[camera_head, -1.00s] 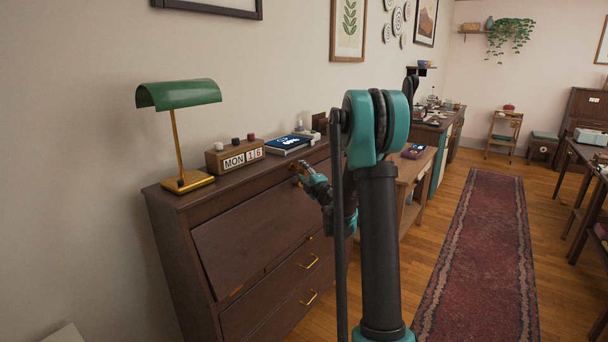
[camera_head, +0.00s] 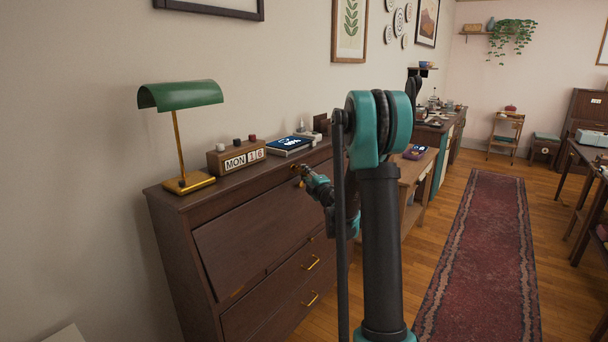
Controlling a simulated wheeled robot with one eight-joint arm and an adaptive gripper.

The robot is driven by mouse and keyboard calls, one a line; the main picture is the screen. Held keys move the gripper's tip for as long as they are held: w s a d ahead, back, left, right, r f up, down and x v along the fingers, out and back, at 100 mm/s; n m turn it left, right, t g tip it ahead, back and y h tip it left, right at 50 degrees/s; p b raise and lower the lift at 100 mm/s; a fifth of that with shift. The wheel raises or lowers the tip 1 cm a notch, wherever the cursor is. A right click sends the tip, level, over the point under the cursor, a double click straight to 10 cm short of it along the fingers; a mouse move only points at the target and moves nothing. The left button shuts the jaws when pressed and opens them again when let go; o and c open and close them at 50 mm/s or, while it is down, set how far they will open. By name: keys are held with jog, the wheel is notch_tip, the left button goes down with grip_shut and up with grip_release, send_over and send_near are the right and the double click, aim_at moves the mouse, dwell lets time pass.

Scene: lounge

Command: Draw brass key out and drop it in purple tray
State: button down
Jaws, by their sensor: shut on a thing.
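My gripper (camera_head: 299,169) is at the upper right of the dark wooden bureau's (camera_head: 240,235) front, just below its top edge. It is small in view and shut on what appears to be the brass key, which is mostly hidden by the fingers. A small brass spot (camera_head: 299,183) shows just below the fingertips; I cannot tell whether it is part of the key or of the lock. The purple tray (camera_head: 407,154) lies on the lighter wooden side table (camera_head: 408,174), right of the bureau and beyond my arm. Something pale and blue shows in it.
On the bureau top stand a green-shaded brass lamp (camera_head: 180,95), a wooden calendar block (camera_head: 236,159) and a dark blue book (camera_head: 290,146). Brass drawer handles (camera_head: 312,262) stick out below. A red runner (camera_head: 478,250) covers open floor at the right.

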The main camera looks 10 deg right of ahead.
jog(key=shift+s+d, duration=1.1)
dwell(0.6)
jog(key=s+d, duration=0.2)
jog(key=shift+s+d, duration=0.35)
dwell(0.3)
